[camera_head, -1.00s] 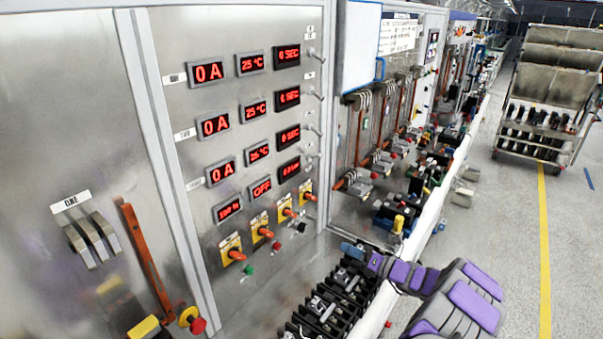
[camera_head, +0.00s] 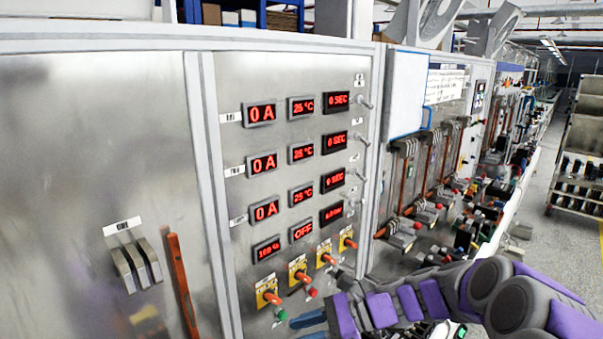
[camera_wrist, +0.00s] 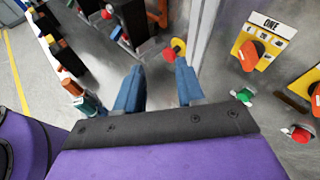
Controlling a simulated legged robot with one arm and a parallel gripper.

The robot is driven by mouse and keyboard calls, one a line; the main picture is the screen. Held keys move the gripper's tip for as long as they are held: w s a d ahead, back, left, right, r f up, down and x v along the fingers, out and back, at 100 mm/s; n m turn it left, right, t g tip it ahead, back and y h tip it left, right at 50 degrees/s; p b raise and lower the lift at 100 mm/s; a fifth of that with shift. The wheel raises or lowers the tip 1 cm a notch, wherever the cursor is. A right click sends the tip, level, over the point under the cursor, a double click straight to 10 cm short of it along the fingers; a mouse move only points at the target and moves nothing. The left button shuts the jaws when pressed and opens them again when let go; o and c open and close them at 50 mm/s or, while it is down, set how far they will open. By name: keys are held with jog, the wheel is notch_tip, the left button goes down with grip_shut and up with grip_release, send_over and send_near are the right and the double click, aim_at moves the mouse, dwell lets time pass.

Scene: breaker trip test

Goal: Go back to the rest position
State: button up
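My arm, with purple and grey links, reaches in from the lower right in the head view. My gripper (camera_head: 308,320) is at the bottom of that view, its blue fingers below the row of yellow-plated switches. In the wrist view my gripper (camera_wrist: 158,68) has its two blue fingers apart with nothing held between them. The breaker test panel (camera_head: 285,170) stands in front with red displays reading 0 A, 25 °C and OFF. An orange knob (camera_wrist: 250,56) on a yellow plate labelled ONE lies right of the fingers in the wrist view, apart from them.
A red and yellow knob (camera_wrist: 174,50) shows beyond the fingertips. A bench with breakers runs right along the panels. A rack (camera_head: 580,150) stands at far right; floor before it is clear.

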jog(key=s+f+n+g+h+b, duration=0.15)
jog(key=s+n+h, duration=0.65)
jog(key=s, duration=1)
jog(key=s+d+f+n+h+b, duration=0.1)
jog(key=s+d+f+n+h, duration=0.2)
jog(key=s+d, duration=0.9)
jog(key=shift+s+d+f+n+h, duration=0.25)
jog(key=shift+d+n+h, duration=0.4)
jog(key=shift+n+h, duration=1.4)
jog(key=shift+n+t+y, duration=0.25)
jog(key=shift+n+y, duration=0.3)
